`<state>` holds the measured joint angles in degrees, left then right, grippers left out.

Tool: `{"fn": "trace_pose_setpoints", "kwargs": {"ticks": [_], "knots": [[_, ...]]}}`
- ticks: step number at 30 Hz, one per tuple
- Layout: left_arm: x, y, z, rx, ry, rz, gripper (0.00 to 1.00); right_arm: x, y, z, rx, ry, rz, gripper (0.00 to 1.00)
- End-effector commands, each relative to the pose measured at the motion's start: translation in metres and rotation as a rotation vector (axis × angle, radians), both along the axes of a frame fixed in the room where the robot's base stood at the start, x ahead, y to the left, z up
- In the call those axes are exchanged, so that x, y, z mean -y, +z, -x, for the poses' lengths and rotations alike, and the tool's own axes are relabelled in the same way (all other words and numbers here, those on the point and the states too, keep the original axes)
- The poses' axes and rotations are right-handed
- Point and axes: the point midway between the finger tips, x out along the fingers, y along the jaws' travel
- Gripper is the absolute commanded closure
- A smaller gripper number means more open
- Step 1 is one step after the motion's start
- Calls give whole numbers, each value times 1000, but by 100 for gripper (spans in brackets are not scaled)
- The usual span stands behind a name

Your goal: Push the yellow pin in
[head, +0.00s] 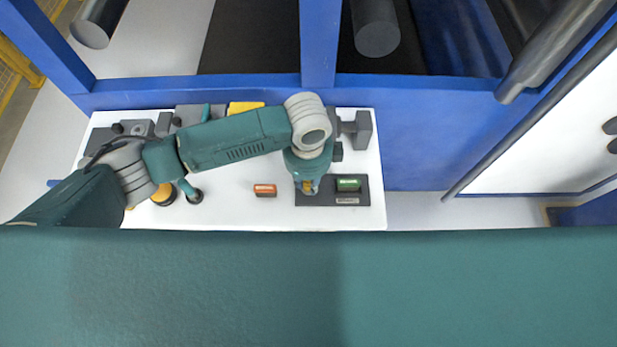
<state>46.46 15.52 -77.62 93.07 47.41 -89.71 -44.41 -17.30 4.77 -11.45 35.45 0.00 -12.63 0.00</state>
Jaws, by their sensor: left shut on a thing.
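My left arm reaches across a white table, and its gripper (307,188) points down over the left part of a dark block. The gripper is shut on a small yellow thing, which I take to be the yellow pin (308,186). The wrist covers most of the pin, so I cannot tell how deep it sits in the block. The dark block (372,191) lies near the table's front right corner and has a green piece (348,184) in its right part. My right gripper is not in view.
An orange piece (265,190) lies left of the block on the white table (232,212). A yellow round knob (163,195) is partly under my arm. Dark fixtures (362,130) stand along the back. A blue frame (430,130) with rollers (376,35) rises behind.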

Motion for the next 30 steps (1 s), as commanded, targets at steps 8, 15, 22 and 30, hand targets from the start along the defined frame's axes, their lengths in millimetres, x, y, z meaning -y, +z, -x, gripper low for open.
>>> {"fn": "trace_pose_setpoints", "kwargs": {"ticks": [8, 15, 22, 30], "knots": [[0, 0, 0, 0, -1, 1, 100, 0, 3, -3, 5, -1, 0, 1], [0, 0, 0, 0, -1, 1, 59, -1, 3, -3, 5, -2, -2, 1], [1, 5, 0, 0, -1, 1, 59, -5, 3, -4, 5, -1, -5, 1], [0, 52, 0, 4, -2, 3, 59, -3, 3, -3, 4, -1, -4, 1]]}}
